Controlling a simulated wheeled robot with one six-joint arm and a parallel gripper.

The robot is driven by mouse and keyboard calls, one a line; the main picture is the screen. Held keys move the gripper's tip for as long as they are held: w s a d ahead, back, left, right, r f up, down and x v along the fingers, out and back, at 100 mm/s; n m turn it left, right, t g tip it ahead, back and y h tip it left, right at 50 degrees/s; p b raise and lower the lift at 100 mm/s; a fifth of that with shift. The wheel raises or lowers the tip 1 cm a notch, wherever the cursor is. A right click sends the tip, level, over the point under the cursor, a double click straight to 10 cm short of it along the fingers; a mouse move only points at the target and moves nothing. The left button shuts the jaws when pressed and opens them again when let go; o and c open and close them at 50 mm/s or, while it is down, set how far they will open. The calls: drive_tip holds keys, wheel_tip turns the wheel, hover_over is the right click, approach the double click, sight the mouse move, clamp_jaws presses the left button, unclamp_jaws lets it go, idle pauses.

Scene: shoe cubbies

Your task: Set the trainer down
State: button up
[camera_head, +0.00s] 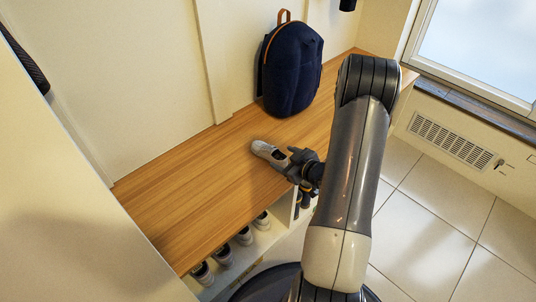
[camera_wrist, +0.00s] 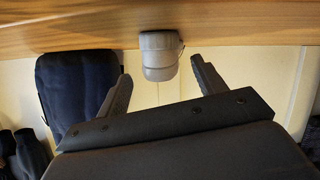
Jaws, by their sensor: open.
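The grey-white trainer (camera_head: 268,152) rests on the wooden bench top (camera_head: 185,190), near its front edge. In the wrist view the trainer (camera_wrist: 161,50) shows heel-on against the bench surface, between the two fingertips and beyond them. My gripper (camera_head: 293,163) is at the trainer's right end in the head view. Its fingers are spread wide, with a gap on each side of the trainer in the wrist view (camera_wrist: 161,72). Whether a fingertip touches the trainer cannot be told.
A dark blue backpack (camera_head: 291,70) stands on the bench against the wall, behind the trainer. Several shoes (camera_head: 222,254) sit in the cubbies under the bench. A pale panel (camera_head: 60,200) stands at the left. The bench top left of the trainer is clear.

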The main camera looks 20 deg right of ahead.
sight(274, 153)
drive_tip(key=b+x, duration=0.1)
drive_tip(key=x, duration=0.2)
drive_tip(key=shift+w+a+f, duration=0.2)
drive_tip(key=shift+w+a, duration=0.05)
drive_tip(key=shift+w, duration=0.05)
